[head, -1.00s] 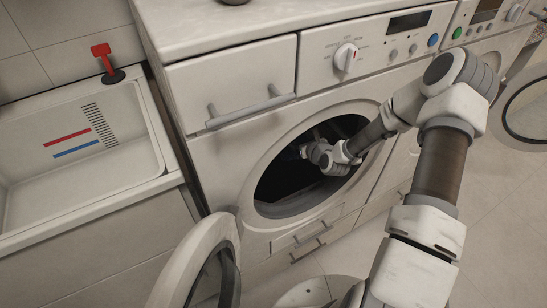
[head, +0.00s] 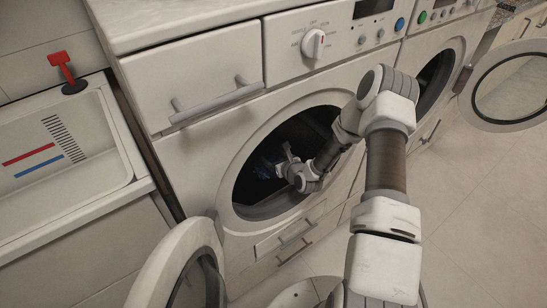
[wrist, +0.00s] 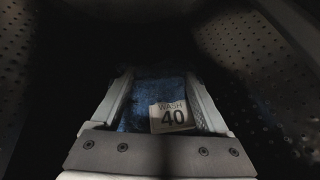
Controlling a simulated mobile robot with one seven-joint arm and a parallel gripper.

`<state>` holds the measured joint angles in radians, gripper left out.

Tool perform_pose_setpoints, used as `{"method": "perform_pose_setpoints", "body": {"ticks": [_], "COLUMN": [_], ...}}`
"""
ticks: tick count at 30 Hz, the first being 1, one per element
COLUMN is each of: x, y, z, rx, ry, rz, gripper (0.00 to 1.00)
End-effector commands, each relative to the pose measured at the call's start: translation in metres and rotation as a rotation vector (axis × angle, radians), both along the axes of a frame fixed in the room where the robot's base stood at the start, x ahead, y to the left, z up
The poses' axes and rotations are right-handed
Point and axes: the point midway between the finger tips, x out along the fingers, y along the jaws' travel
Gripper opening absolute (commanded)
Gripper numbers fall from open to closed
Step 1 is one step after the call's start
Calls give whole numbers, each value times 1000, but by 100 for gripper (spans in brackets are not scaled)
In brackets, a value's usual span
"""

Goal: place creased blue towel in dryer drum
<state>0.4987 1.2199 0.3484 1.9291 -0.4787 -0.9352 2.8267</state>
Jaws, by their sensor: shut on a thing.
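The blue towel (wrist: 140,88) shows dark between the two fingers in the wrist view, with a white tag reading "WASH 40" (wrist: 172,116) on it. My gripper (wrist: 160,85) is shut on the towel. In the head view my gripper (head: 284,158) is inside the round opening of the machine, and a faint dark-blue patch shows by it. The drum (head: 262,180) is dark inside; its perforated wall (wrist: 285,90) shows at both sides of the wrist view. The towel's far part is lost in shadow.
The open machine door (head: 165,262) stands at lower left of the opening. A second machine with an open round door (head: 540,122) is at right. A sink (head: 75,215) with a red-handled tool (head: 62,66) is at left. The floor at right is clear.

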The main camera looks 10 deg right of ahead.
Motion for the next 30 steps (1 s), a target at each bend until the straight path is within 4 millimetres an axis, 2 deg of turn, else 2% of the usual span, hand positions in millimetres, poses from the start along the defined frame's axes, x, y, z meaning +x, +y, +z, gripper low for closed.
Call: {"method": "perform_pose_setpoints", "body": {"ticks": [4, 5, 8, 18, 23, 30], "x": [0, 0, 0, 0, -22, -69], "y": [-1, 0, 0, 0, -8, -20], "z": [-5, -3, -3, 3, 14, 37], "rx": [0, 0, 0, 0, 2, 2], "ry": [0, 1, 1, 0, 3, 3], "rz": [-1, 0, 0, 1, -4, -4], "gripper": [14, 84, 100, 100, 100, 100]}}
